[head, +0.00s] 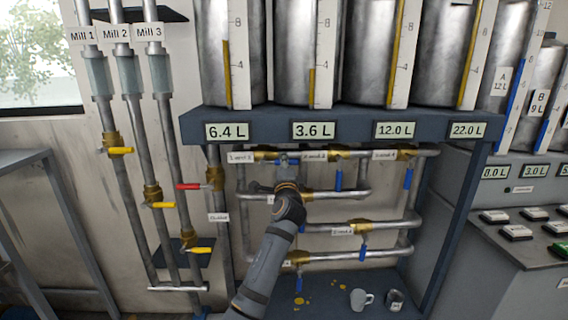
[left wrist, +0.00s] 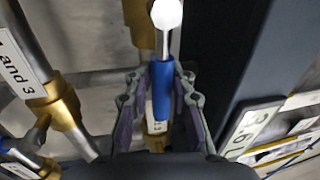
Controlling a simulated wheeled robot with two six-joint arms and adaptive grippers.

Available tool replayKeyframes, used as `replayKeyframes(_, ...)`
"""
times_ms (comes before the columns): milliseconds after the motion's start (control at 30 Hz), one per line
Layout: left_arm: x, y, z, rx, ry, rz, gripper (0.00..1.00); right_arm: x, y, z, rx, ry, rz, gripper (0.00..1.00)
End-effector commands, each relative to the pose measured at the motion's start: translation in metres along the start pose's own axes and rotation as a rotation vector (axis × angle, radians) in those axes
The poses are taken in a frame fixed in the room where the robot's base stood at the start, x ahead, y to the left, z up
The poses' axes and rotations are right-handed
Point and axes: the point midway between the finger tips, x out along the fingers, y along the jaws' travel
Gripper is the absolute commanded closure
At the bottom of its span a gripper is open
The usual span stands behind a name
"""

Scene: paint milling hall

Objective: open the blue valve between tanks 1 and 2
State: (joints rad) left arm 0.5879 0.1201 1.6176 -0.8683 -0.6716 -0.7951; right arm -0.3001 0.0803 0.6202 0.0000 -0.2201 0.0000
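The "1 and 2" label (head: 241,157) and a brass valve (head: 265,155) are on the top pipe below the tanks. My left gripper (head: 287,165) is at that pipe, just right of this valve, and covers part of it. In the left wrist view, a blue handle (left wrist: 162,90) with a bright metal end stands between the gripper's fingers (left wrist: 158,108). The fingers are apart, with a gap on each side of the handle. The handle's angle to the pipe cannot be told well. My right gripper is not in view.
To the right, the "2 and 3" valve (head: 337,155) and "3 and 4" valve (head: 406,155) have blue handles hanging down. More valved pipes run below. Red (head: 188,186) and yellow (head: 121,150) handles are left. A mug (head: 359,299) and a can (head: 395,299) stand below.

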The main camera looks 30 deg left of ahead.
Motion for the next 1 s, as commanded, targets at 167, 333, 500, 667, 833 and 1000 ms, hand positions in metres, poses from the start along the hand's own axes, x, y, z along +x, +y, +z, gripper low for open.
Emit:
replayKeyframes(167,0.000,-0.001,0.000,0.002,0.000,-0.002,0.59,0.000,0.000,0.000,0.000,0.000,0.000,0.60)
replayKeyframes(333,0.000,-0.002,0.000,0.003,0.000,-0.004,0.59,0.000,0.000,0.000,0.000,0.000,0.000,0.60)
replayKeyframes(500,-0.011,-0.001,-0.001,0.001,0.001,-0.004,0.59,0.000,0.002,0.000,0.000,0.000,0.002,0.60)
replayKeyframes(667,-0.047,0.000,0.000,-0.001,0.002,-0.002,0.59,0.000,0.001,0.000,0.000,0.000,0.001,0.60)
replayKeyframes(833,-0.087,0.001,-0.001,-0.002,0.002,0.001,0.59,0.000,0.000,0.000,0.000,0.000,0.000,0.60)
replayKeyframes(1000,-0.113,0.000,0.000,-0.002,0.001,0.000,0.59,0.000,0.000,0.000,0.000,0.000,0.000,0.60)
